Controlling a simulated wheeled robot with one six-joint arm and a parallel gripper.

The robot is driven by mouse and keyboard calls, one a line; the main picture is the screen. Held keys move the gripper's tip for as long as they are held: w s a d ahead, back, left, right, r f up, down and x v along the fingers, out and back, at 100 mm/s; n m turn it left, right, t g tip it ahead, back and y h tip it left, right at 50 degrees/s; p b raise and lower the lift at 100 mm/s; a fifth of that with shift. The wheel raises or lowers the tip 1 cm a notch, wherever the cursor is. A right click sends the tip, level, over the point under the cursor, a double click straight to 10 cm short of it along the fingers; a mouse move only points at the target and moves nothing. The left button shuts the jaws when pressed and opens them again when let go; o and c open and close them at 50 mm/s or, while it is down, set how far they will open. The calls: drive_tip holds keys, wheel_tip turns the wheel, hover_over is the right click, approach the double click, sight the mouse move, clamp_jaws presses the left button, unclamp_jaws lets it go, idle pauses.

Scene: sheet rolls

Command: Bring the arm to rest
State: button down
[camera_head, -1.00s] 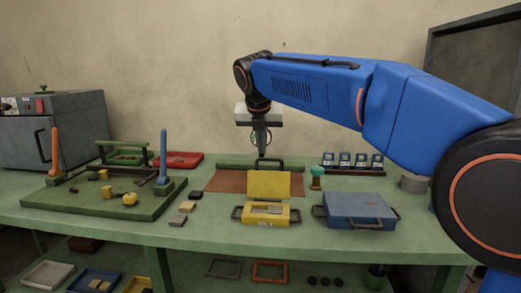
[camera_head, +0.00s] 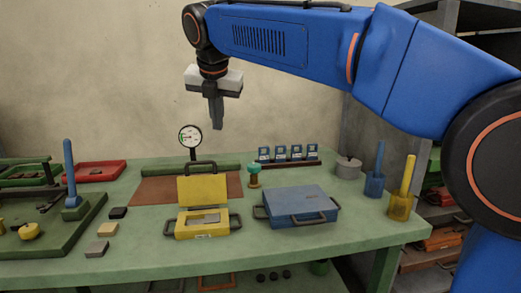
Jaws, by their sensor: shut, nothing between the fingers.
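My blue arm (camera_head: 290,40) reaches in from the right and ends in my gripper (camera_head: 217,126). The gripper points down and hangs above the back of the green table (camera_head: 330,240). It is shut and empty, apart from everything on the table. Below it stands a yellow case (camera_head: 203,190) with its lid up and a grey piece inside. A round dial gauge (camera_head: 190,136) stands behind the case, a little left of the gripper.
A closed blue case (camera_head: 295,205) lies right of the yellow one. Yellow (camera_head: 400,205) and blue (camera_head: 374,185) holders stand near the right edge. A green board (camera_head: 60,235) with a blue post is at left. Small blocks (camera_head: 107,229) lie beside it. The front strip is clear.

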drive_tip(key=s+d+f+m, duration=0.3)
drive_tip(key=d+f+m, duration=0.15)
drive_tip(key=d, duration=0.55)
drive_tip(key=s+d+f+m, duration=0.35)
drive_tip(key=d+m, duration=0.25)
drive_tip(key=d, duration=0.3)
drive_tip(key=s+d+f+m, duration=0.35)
drive_tip(key=d+m, duration=0.25)
drive_tip(key=d, duration=0.4)
drive_tip(key=s+d+f+m, duration=0.7)
drive_tip(key=s+f+m, duration=0.2)
drive_tip(key=s+f, duration=0.1)
drive_tip(key=s+d+f+m+g+h, duration=0.1)
drive_tip(key=s+d+f+m, duration=0.6)
drive_tip(key=s+f+m, duration=0.2)
drive_tip(key=shift+s+f, duration=0.75)
